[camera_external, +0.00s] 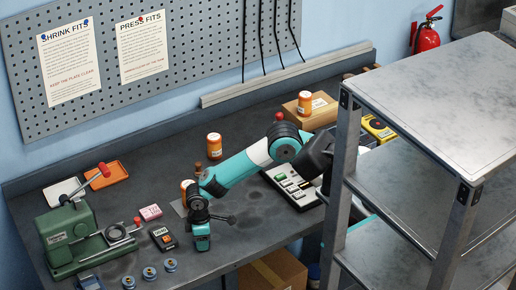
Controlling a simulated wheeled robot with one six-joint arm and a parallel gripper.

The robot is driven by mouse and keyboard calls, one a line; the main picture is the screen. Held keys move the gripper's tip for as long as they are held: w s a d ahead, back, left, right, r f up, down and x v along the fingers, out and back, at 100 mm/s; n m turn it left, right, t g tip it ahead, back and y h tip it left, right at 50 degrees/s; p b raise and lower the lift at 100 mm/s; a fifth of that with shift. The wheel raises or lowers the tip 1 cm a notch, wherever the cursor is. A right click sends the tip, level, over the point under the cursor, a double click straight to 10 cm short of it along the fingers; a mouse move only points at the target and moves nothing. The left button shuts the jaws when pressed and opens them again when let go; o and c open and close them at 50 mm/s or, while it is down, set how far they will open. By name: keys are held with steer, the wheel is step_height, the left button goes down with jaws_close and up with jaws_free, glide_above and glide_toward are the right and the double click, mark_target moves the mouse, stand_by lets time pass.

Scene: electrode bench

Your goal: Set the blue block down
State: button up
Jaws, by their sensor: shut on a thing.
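My arm reaches left over the dark bench (262,236), its wrist bent down near the front edge. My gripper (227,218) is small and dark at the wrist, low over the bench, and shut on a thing. I take this for the blue block, but cannot make it out apart from the teal wrist. I cannot tell whether what is held touches the bench top.
An orange jar (214,146) stands behind my arm. A metal shelf (430,85) blocks the right.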

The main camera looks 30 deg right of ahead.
steer(key=o, duration=1.2)
steer(key=shift+f, duration=0.1)
step_height(320, 180, up, 12)
steer(key=shift+r+b, duration=0.15)
steer(key=shift+b, duration=1)
steer(key=shift+r, duration=0.1)
